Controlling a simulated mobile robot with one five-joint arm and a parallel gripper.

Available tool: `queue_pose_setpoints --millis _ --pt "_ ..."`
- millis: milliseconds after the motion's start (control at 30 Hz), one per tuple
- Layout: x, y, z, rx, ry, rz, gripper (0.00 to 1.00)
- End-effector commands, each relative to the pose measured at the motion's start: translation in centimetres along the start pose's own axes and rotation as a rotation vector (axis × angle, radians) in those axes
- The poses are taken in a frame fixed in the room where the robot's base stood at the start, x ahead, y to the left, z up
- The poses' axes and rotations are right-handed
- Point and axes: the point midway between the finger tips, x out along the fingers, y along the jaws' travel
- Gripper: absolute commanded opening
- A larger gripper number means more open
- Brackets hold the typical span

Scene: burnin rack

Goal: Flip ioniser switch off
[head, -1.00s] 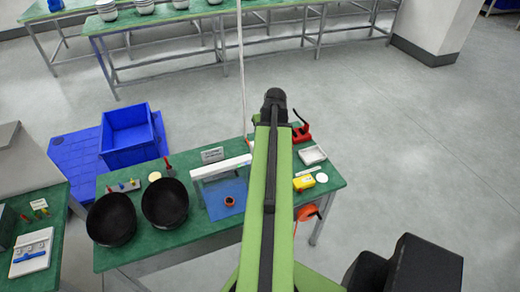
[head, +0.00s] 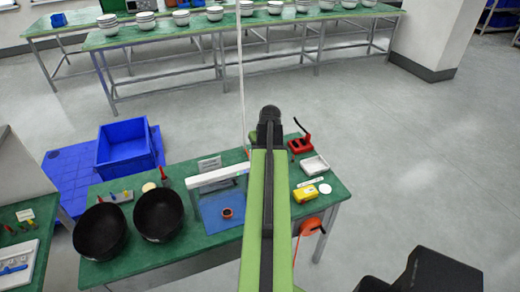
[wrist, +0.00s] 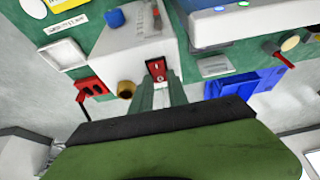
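A red rocker switch (wrist: 157,70) with white marks shows in the wrist view, at the near end of a pale box (wrist: 138,40). I cannot read which way it is set. The arm covers this spot in the head view. My gripper (wrist: 160,93) appears as narrow grey-green strips just below the switch; contact cannot be told. Its finger opening is not clear, and it is hidden in the head view.
Two black bowls (head: 100,232) stand on the green table's left. A red holder (head: 300,144), a white tray (head: 315,165) and a yellow device (head: 305,193) sit right of the arm. A blue bin (head: 125,146) stands behind. Open floor lies right.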

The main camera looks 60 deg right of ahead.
Motion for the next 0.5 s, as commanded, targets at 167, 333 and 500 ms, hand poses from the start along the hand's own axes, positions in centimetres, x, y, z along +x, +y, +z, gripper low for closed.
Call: queue_pose_setpoints --millis 167,333,500 --pt "0.0 0.0 0.0 0.0 0.0 0.0 0.0" --pt "0.0 0.0 -0.4 -0.003 -0.031 -0.001 0.0" --pt "0.2 0.1 -1.0 -0.004 -0.169 -0.001 0.0"
